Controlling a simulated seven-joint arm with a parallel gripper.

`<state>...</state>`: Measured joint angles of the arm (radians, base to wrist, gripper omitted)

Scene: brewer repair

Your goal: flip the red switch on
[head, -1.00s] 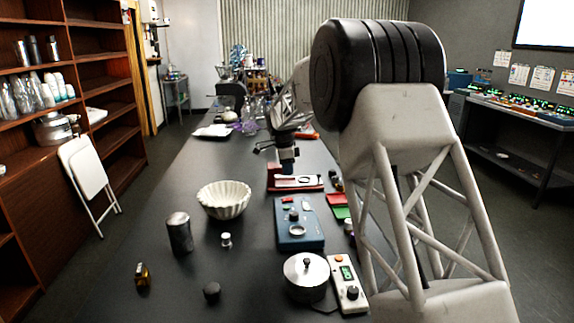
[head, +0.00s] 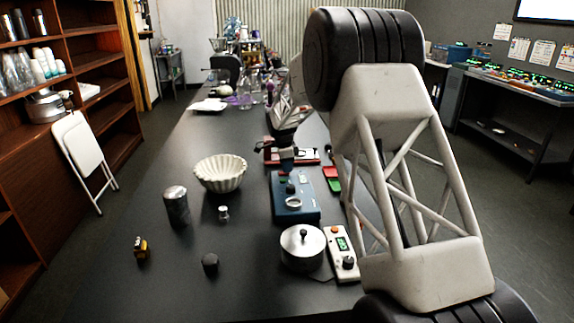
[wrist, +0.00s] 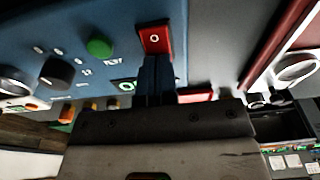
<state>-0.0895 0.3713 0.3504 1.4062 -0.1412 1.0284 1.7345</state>
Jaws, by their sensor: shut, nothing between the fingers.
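The red switch (wrist: 155,38), a red rocker with a white ring mark, sits on the blue box, whose face (wrist: 60,28) fills the upper left of the wrist view. My gripper (wrist: 157,60) is shut and empty, its dark fingertips right at the near edge of the switch. I cannot tell whether they touch it. In the head view the blue box (head: 296,213) stands on the table, and my gripper (head: 287,167) is at its far edge, largely covering the switch there.
A metal pot (head: 302,247) and a white control unit (head: 343,253) stand in front of the box. A red tray (head: 305,156) lies behind it; red and green pieces (head: 333,181) lie to its right.

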